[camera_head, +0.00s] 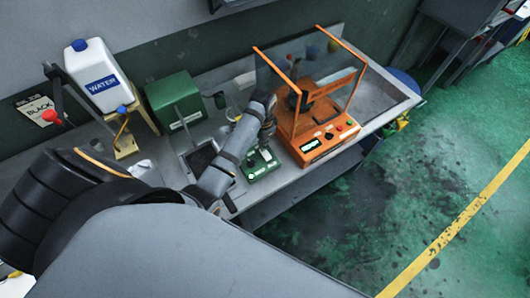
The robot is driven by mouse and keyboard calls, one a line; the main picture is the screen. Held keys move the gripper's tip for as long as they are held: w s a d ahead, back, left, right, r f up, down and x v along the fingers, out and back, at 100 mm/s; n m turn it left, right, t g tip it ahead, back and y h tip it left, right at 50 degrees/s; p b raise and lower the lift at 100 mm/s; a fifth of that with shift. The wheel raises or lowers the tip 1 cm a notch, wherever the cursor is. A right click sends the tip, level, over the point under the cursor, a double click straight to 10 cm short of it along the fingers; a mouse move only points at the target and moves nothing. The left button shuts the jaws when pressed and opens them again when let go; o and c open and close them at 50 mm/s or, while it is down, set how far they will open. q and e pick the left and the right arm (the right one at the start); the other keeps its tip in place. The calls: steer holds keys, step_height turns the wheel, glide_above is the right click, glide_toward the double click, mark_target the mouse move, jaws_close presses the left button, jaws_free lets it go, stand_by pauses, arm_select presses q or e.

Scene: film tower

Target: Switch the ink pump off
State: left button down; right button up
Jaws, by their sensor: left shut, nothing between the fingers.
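A small green control box (260,164) with light-coloured controls on top lies on the grey bench, left of the orange machine. A larger green box (174,101) with a white label stands behind it to the left. No readable label tells me which of them is the ink pump, and I cannot read any switch position. My left arm reaches in from the left over the bench. My left gripper (265,138) is shut and empty, pointing down just above the back edge of the small green box. I cannot tell if it touches. My right gripper is out of view.
An orange machine (316,140) with a display, buttons and clear panels stands close right of the gripper. A dark sink-like recess (201,158) lies by my forearm.

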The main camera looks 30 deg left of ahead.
arm_select(q)
steer(key=shift+f, duration=0.45)
steer(key=shift+f, duration=0.35)
steer(key=shift+r, duration=0.1)
step_height(320, 180, up, 5)
steer(key=p, duration=0.6)
steer(key=shift+r, duration=0.9)
